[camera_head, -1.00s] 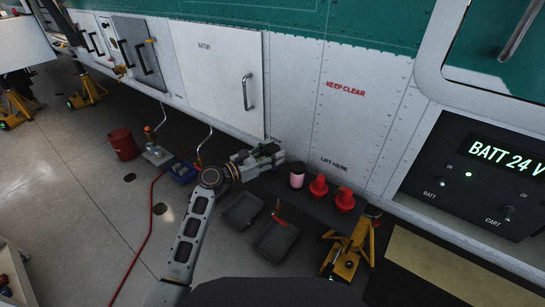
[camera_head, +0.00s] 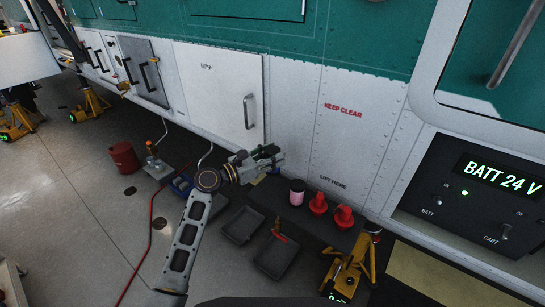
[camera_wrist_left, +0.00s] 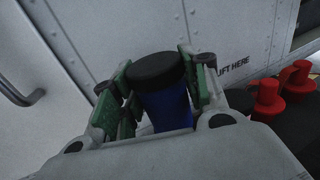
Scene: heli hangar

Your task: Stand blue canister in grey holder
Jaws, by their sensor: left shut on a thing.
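My left gripper (camera_head: 268,158) is raised in front of the white hull panel, its fingers shut on the blue canister. In the left wrist view the blue canister (camera_wrist_left: 168,108) has a black cap and sits between the green-padded fingers (camera_wrist_left: 160,100), tilted a little in the picture. Its lower end is hidden by the gripper body. A small grey square holder-like piece (camera_head: 156,168) stands on the floor to the left of the gripper; I cannot tell for certain that it is the grey holder. My right gripper is not in view.
Two dark grey trays (camera_head: 242,241) lie below the gripper. A yellow jack (camera_head: 345,272), a red bucket (camera_head: 124,157) and a red hose (camera_head: 148,245) are on the floor.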

